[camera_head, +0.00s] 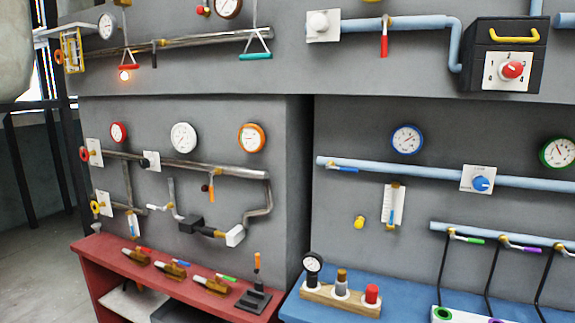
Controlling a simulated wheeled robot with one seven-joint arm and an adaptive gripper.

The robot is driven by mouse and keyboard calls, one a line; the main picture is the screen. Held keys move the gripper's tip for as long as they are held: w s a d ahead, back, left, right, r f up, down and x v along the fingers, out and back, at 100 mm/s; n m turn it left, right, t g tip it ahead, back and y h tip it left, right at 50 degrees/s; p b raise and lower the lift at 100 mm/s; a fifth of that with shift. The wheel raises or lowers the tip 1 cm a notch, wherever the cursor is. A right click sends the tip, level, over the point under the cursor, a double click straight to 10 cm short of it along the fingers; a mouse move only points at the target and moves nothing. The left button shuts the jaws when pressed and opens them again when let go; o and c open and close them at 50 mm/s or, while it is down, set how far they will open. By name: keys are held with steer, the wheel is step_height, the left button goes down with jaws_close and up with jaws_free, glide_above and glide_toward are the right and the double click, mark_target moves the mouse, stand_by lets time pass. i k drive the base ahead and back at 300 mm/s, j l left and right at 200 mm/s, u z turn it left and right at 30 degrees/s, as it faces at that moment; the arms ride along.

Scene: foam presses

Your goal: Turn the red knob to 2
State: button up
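The red knob (512,69) sits on a white dial plate (495,83) with dark numerals around it. The plate is on the front of a dark box (481,72) at the upper right. The numerals are small, and I cannot tell for sure which one the knob points to. A yellow handle (514,36) is on the same box above the plate. My gripper is not in view, and nothing is seen touching the knob.
A light blue pipe (415,22) runs into the box's left side. A red lever (384,42) hangs from it. A blue knob (481,184) is on the wall below. A red bench (100,247) and a blue bench (300,309) stand under the wall.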

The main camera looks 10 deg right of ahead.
mark_target(513, 69)
steer(key=l+z, duration=0.15)
steer(key=z, duration=1)
steer(key=i, duration=0.5)
